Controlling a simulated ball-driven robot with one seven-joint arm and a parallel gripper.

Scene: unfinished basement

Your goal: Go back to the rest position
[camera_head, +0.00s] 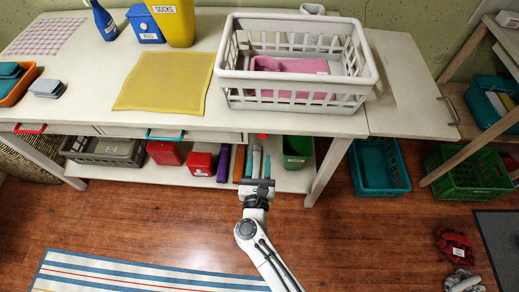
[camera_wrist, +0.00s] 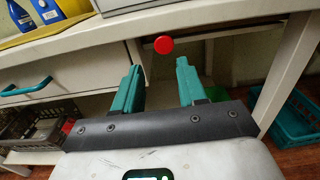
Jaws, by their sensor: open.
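My gripper (camera_head: 257,166) is in front of the long white table (camera_head: 205,112), at about the level of its front edge and lower shelf. In the wrist view the two teal fingers of my gripper (camera_wrist: 160,82) stand apart with nothing between them. A red round knob or cap (camera_wrist: 164,45) shows just beyond the fingertips, in front of the table's underside; whether it touches anything of mine I cannot tell. My arm reaches up from the bottom of the head view.
On the table stand a white basket (camera_head: 300,97) with pink cloth (camera_head: 289,65), a yellow cloth (camera_head: 165,82), and blue and yellow boxes. The lower shelf holds bins and bottles. A teal crate (camera_head: 379,167) and a green crate (camera_head: 468,173) stand right. A striped rug (camera_head: 140,273) lies front left.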

